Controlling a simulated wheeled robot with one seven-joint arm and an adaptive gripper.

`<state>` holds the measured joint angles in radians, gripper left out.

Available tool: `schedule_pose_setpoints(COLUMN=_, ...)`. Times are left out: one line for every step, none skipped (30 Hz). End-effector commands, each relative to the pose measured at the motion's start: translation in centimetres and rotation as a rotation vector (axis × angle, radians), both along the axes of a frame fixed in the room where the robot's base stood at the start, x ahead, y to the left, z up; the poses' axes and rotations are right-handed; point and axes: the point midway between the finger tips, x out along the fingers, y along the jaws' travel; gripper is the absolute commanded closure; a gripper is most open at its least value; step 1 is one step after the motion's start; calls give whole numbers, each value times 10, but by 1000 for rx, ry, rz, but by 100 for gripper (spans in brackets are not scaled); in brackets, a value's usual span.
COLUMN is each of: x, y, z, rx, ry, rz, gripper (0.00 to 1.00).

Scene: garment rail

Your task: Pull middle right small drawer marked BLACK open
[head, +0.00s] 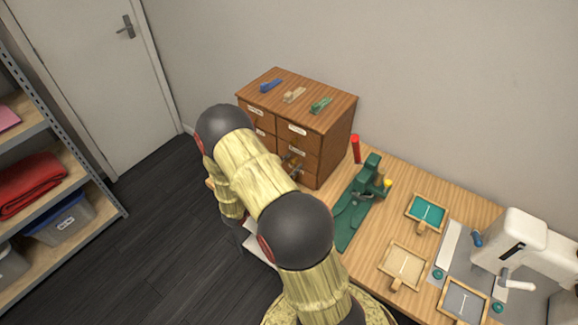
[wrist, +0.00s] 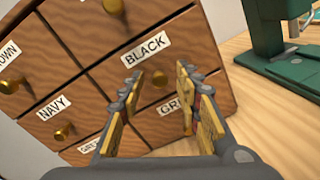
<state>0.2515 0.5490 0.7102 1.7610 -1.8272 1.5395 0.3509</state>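The wooden drawer cabinet (head: 335,128) stands on the table against the wall. In the wrist view, the drawer marked BLACK (wrist: 180,60) is in the right column, middle row, and looks closed. I cannot tell whether either finger touches the knob.
A drawer marked NAVY (wrist: 53,107) is left of BLACK; another labelled drawer is below. Blue, beige and green items lie on the cabinet top. A red cylinder (head: 356,149) and a green device (head: 357,205) stand right of the cabinet. A shelf (head: 60,160) is at far left.

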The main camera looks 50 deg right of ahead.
Motion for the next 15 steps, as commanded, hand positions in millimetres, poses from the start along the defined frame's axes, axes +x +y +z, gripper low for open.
schedule_pose_setpoints(x=0, y=0, z=0, rx=0, ry=0, rz=0, gripper=66)
schedule_pose_setpoints(x=0, y=0, z=0, rx=0, ry=0, rz=0, gripper=66)
schedule_pose_setpoints(x=0, y=0, z=0, rx=0, ry=0, rz=0, gripper=66)
schedule_pose_setpoints(x=0, y=0, z=0, rx=0, ry=0, rz=0, gripper=67)
schedule_pose_setpoints(x=0, y=0, z=0, rx=0, ry=0, rz=0, gripper=69)
schedule_pose_setpoints(x=0, y=0, z=0, rx=0, ry=0, rz=0, gripper=71)
schedule_pose_setpoints(x=0, y=0, z=0, rx=0, ry=0, rz=0, gripper=73)
schedule_pose_setpoints(x=0, y=0, z=0, rx=0, ry=0, rz=0, gripper=74)
schedule_pose_setpoints(x=0, y=0, z=0, rx=0, ry=0, rz=0, gripper=77)
schedule_pose_setpoints(x=0, y=0, z=0, rx=0, ry=0, rz=0, gripper=78)
schedule_pose_setpoints(x=0, y=0, z=0, rx=0, ry=0, rz=0, gripper=80)
schedule_pose_setpoints(x=0, y=0, z=0, rx=0, ry=0, rz=0, gripper=82)
schedule_pose_setpoints(x=0, y=0, z=0, rx=0, ry=0, rz=0, gripper=84)
schedule_pose_setpoints(x=0, y=1, z=0, rx=0, ry=0, rz=0, gripper=86)
schedule_pose_setpoints(x=0, y=0, z=0, rx=0, ry=0, rz=0, gripper=88)
